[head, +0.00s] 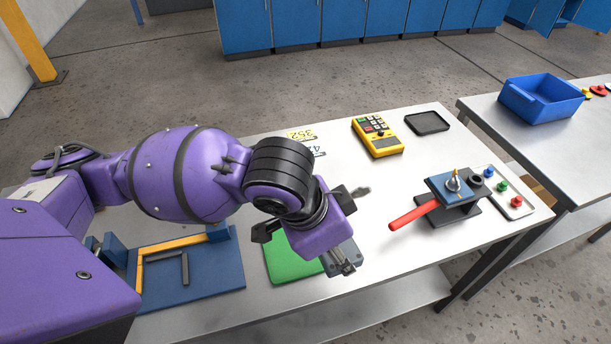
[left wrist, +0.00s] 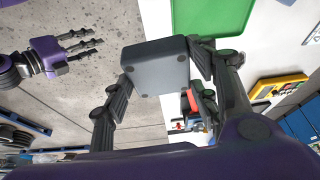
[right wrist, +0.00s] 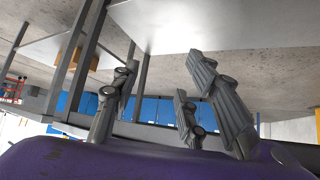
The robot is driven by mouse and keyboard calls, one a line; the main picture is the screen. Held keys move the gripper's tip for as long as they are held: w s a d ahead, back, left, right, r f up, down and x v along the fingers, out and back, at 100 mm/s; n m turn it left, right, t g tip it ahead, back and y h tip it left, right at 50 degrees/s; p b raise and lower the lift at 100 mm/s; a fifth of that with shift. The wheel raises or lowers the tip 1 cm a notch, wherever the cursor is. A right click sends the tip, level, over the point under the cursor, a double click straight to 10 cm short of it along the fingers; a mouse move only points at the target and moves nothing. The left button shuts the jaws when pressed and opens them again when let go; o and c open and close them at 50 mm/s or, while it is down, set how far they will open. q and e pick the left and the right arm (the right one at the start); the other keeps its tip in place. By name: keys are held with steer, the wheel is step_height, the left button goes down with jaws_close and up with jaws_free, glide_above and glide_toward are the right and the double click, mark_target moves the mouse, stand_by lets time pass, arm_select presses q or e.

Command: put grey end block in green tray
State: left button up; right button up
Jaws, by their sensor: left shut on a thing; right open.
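The grey end block (left wrist: 155,66) is a dark grey square block with small round feet at its corners. My left gripper (left wrist: 161,70) is shut on it, one finger on each side. In the head view the block (head: 345,254) shows partly behind my left gripper (head: 338,262), at the right side of the green tray (head: 283,263). The flat green tray also shows at the top of the left wrist view (left wrist: 212,18); the block looks apart from it there. My right gripper (right wrist: 160,90) is open and empty, below the table's underside; it also shows in the left wrist view (left wrist: 78,50).
A blue fixture board (head: 195,278) with a yellow bar lies left of the tray. A valve with a red handle (head: 412,217) stands to the right. A yellow meter (head: 377,137) and black tray (head: 428,122) sit behind.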

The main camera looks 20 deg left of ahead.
arm_select(q)
steer(key=shift+s+d+f+m+b, duration=0.15)
steer(key=shift+s+f+m+b, duration=0.15)
steer(key=shift+s+f+m, duration=0.3)
steer(key=w+a+f+b, duration=0.2)
steer(key=w+a+f, duration=0.2)
steer(key=w+a+f+b, duration=0.3)
steer(key=w+a, duration=0.1)
steer(key=shift+w+a+f, duration=0.2)
steer(key=shift+w+f, duration=0.15)
steer(key=shift+f, duration=0.05)
steer(key=shift+w+a+f, duration=0.2)
steer(key=shift+f, duration=0.15)
steer(key=f, duration=0.3)
steer(key=shift+w+a+f, duration=0.15)
steer(key=shift+a+f, duration=0.05)
steer(key=shift+f, duration=0.15)
arm_select(e)
step_height(320, 180, down, 6)
steer(key=s+d, duration=0.1)
steer(key=s, duration=0.1)
steer(key=shift+s+d+g, duration=0.3)
steer(key=shift+s, duration=0.1)
